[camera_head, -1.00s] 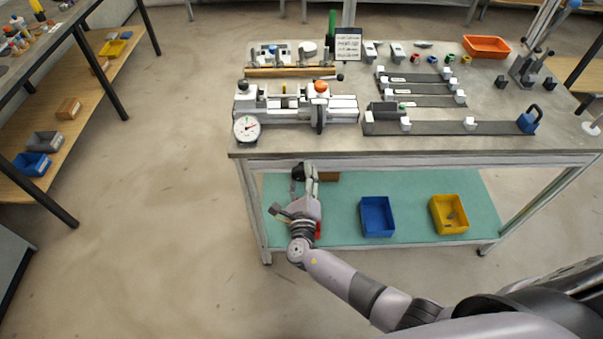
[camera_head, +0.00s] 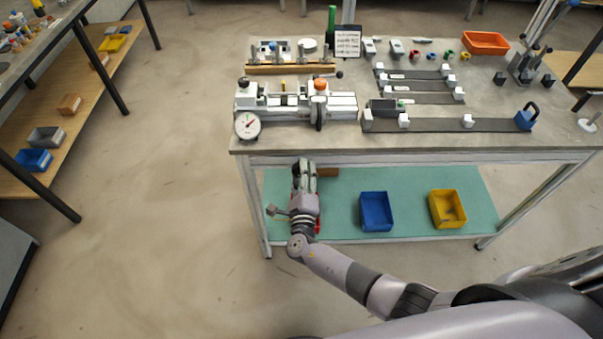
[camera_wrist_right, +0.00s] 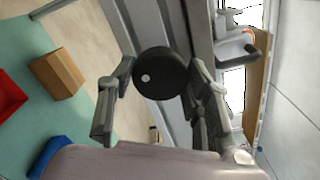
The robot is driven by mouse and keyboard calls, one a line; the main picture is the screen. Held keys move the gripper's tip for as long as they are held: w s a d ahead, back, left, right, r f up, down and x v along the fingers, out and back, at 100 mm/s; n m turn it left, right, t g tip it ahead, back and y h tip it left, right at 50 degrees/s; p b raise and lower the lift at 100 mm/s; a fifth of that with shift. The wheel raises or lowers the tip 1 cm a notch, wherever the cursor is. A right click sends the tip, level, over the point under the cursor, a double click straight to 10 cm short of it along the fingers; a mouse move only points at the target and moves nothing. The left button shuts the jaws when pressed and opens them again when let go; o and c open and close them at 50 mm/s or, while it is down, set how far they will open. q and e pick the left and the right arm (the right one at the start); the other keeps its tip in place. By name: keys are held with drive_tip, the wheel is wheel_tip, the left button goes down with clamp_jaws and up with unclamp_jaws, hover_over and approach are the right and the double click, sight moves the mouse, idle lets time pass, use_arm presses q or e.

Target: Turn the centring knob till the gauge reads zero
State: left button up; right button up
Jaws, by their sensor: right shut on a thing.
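The black round centring knob (camera_wrist_right: 161,73), with a white dot on its face, shows in the right wrist view between the two fingers of my right gripper (camera_wrist_right: 158,88). The gripper is shut on it. In the head view my right gripper (camera_head: 304,172) is at the bench's front edge and hides the knob. The white round gauge (camera_head: 248,125) is at the front left of the bench, beside the jig (camera_head: 340,105). Its red needle points to the upper right; the figures are too small to read. My left gripper is not in view.
The steel bench top (camera_head: 270,146) overhangs a green lower shelf (camera_head: 340,209).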

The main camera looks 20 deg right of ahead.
drive_tip(key=o, duration=1.1)
drive_tip(key=v, duration=1.2)
drive_tip(key=s+d+f+m+g, duration=0.35)
drive_tip(key=s+f+m, duration=0.25)
drive_tip(key=f, duration=0.3)
drive_tip(key=s+d+f+m+g+y, duration=0.1)
drive_tip(key=s+d+f+m+g, duration=0.25)
drive_tip(key=s+f+m, duration=0.4)
drive_tip(key=s+d+f+m+g, duration=0.2)
drive_tip(key=s+f+m+g, duration=0.25)
drive_tip(key=f, duration=0.65)
drive_tip(key=s+f+m+g+y, duration=0.1)
drive_tip(key=s+f+m, duration=0.2)
drive_tip(key=s+m, duration=0.3)
drive_tip(key=s+f+m+g+y, duration=0.1)
drive_tip(key=s+f+m+g, duration=0.1)
drive_tip(key=s+m, duration=0.5)
drive_tip(key=s+d+f+m+g+y, duration=0.1)
drive_tip(key=s+f+m+g+y, duration=0.1)
drive_tip(key=s+f+m, duration=0.2)
drive_tip(key=shift+s+m, duration=0.6)
drive_tip(key=shift+m, duration=0.65)
drive_tip(key=shift+s+m, duration=0.55)
drive_tip(key=shift+m, duration=0.65)
drive_tip(key=shift+s+m, duration=0.6)
drive_tip(key=shift+m, duration=0.65)
